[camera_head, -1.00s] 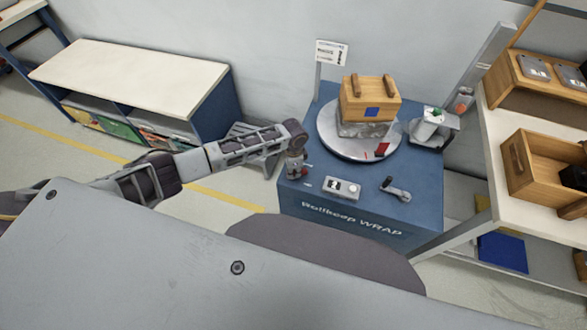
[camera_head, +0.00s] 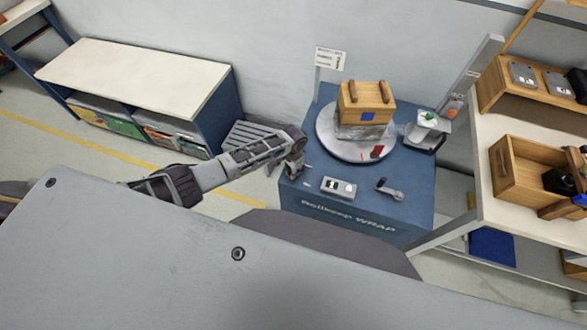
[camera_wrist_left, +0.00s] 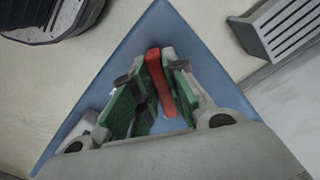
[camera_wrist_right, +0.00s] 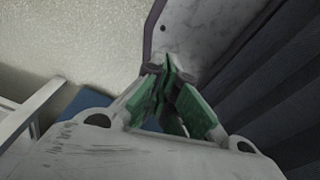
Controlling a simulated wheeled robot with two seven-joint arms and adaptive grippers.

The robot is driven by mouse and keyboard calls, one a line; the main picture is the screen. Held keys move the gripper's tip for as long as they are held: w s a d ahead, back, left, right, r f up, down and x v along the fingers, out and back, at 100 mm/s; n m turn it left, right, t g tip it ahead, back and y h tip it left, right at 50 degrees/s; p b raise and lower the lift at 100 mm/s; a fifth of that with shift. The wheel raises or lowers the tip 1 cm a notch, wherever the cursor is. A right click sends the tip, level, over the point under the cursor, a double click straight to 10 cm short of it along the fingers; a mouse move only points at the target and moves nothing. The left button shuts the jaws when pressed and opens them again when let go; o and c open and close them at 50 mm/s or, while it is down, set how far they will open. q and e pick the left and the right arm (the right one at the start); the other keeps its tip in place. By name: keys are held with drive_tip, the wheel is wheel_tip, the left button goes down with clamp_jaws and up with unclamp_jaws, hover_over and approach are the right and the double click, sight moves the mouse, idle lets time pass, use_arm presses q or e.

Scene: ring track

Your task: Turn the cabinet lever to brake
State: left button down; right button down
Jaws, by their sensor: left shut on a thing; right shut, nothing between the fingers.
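The blue cabinet (camera_head: 318,215) stands at center right in the head view. My left gripper (camera_head: 292,170) is at its left top edge, low over the surface. In the left wrist view a red lever (camera_wrist_left: 154,62) stands between the green pads of my left gripper (camera_wrist_left: 158,80), which is shut on it. The lever's base is hidden by the fingers. Any brake marking is too small to read. My right gripper (camera_wrist_right: 170,75) shows only in its wrist view, shut and empty, away from the lever.
A turntable (camera_head: 326,141) bears a wooden box (camera_head: 367,98) on a wrapped load. A small control box (camera_head: 339,187) and a crank (camera_head: 390,189) are on the cabinet's front. A shelf (camera_head: 482,190) with wooden trays stands close on the right. A low bench (camera_head: 135,75) is at left.

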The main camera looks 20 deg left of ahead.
use_arm(q)
drive_tip(key=shift+r+n+p, duration=0.2)
drive_tip(key=shift+n+p, duration=0.65)
drive_tip(key=shift+n, duration=0.25)
drive_tip(key=shift+n+p, duration=0.75)
drive_tip(key=shift+n, duration=0.25)
drive_tip(key=shift+a+f+n+p, duration=0.1)
drive_tip(key=shift+n+p, duration=0.35)
drive_tip(key=shift+n, duration=0.35)
drive_tip(key=shift+w, duration=0.1)
use_arm(e)
drive_tip(key=r, duration=0.4)
drive_tip(key=shift+w+d+r, duration=0.15)
drive_tip(key=shift+d+r, duration=0.1)
drive_tip(key=shift+r, duration=0.1)
use_arm(q)
drive_tip(key=c, duration=1.4)
unclamp_jaws()
drive_tip(key=shift+c, duration=0.2)
use_arm(e)
drive_tip(key=shift+d, duration=0.4)
drive_tip(key=shift+d, duration=0.2)
